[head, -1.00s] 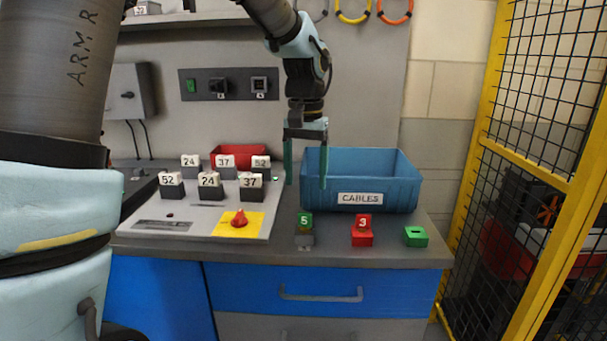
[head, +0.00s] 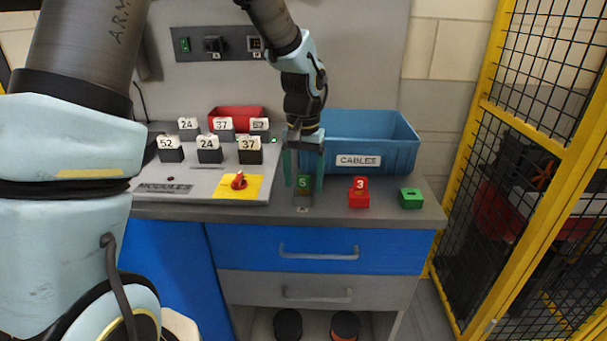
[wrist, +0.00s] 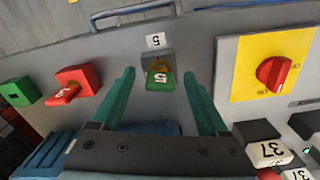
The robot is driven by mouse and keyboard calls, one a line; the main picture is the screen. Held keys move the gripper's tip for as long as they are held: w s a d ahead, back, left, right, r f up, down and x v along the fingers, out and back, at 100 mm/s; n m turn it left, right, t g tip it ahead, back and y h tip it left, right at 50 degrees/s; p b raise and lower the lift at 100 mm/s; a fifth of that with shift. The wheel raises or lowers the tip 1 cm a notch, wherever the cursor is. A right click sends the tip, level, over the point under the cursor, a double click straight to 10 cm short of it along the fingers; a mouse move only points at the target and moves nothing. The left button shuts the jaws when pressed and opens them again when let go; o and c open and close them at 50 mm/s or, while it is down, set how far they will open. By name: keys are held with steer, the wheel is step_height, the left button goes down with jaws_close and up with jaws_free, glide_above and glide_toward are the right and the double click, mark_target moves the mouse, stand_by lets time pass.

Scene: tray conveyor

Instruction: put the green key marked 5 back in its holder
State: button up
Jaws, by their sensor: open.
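The green key marked 5 (head: 303,181) stands upright in a small grey block (head: 304,194) near the bench's front edge. It also shows in the wrist view (wrist: 160,81), with the grey block (wrist: 152,60) beyond it. My gripper (head: 303,188) is open, pointing down, with one finger on each side of the key. In the wrist view the key lies between the fingertips (wrist: 159,74), with a gap on both sides. A green holder with an empty slot (head: 411,198) sits at the right end of the row; it also shows in the wrist view (wrist: 20,91).
A red holder with a red key marked 3 (head: 359,193) stands between the grey block and the green holder. A blue CABLES bin (head: 400,155) is behind. A panel with a red knob (head: 239,182) and numbered blocks is left. A yellow-framed fence (head: 480,130) is right.

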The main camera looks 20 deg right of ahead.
mark_target(303, 175)
steer(key=shift+c, duration=0.4)
jaws_close()
steer(key=shift+r, duration=0.25)
steer(key=shift+w+d+r+p, duration=0.1)
steer(key=shift+d+r+p, duration=0.05)
steer(key=shift+r+p, duration=1.45)
steer(key=shift+r, duration=0.25)
steer(key=shift+r, duration=0.25)
steer(key=shift+r+p, duration=1.55)
steer(key=shift+p, duration=0.05)
